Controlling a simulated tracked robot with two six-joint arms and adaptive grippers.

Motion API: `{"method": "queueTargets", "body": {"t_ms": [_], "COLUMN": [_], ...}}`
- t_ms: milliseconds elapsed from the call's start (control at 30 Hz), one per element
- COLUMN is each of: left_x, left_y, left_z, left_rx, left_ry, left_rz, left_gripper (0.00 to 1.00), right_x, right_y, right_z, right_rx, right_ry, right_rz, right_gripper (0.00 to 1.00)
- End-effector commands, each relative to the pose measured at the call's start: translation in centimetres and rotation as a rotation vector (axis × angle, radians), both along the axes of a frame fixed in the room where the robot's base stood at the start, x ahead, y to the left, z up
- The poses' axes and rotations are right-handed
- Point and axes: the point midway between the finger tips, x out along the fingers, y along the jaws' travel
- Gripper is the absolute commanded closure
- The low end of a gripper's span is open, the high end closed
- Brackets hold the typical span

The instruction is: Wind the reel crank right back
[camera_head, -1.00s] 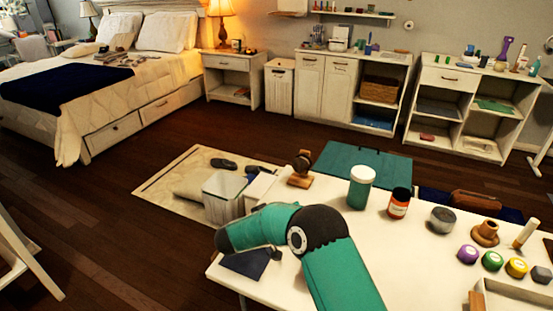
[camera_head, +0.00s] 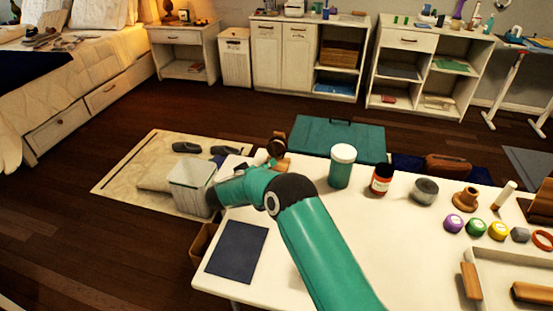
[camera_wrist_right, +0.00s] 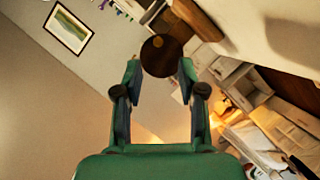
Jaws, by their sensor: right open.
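The reel (camera_head: 277,145) is a small dark brown round piece on a lighter wooden stand, at the far left edge of the white table (camera_head: 330,245). My right gripper (camera_head: 268,160) is beside it, partly hidden behind my teal forearm. In the right wrist view, the dark round disc of the reel (camera_wrist_right: 160,56) shows at the open fingertips of the right gripper (camera_wrist_right: 160,72), with a small lighter spot on it. I cannot tell whether the fingers touch it. The crank is not clearly made out. My left gripper is not in view.
A dark blue mat (camera_head: 236,250) lies at the near left. A white bin (camera_head: 190,180) stands left of the table.

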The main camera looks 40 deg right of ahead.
Motion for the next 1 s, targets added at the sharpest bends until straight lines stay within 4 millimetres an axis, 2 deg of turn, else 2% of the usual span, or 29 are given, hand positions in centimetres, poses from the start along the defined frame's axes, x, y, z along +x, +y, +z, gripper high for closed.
{"method": "queueTargets", "body": {"t_ms": [100, 333, 533, 833, 1000], "left_x": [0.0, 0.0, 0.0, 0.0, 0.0], "left_y": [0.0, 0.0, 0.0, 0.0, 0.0], "left_z": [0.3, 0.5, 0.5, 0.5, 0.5], "left_rx": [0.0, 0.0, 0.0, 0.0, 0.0], "left_ry": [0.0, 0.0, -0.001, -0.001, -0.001], "left_rz": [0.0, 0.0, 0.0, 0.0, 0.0], "left_gripper": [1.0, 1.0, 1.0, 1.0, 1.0], "right_x": [0.9, 2.5, 3.1, 3.1, 3.1], "right_y": [-2.5, -5.6, -6.8, -6.9, -6.9], "right_z": [-0.8, -1.8, -2.1, -2.2, -2.2], "right_rx": [0.0, 0.001, 0.0, 0.001, 0.001], "right_ry": [0.0, 0.0, 0.0, 0.0, 0.0], "right_rz": [-0.004, -0.002, 0.0, 0.001, 0.001], "right_gripper": [0.6, 0.6, 0.6, 0.6, 0.88]}}
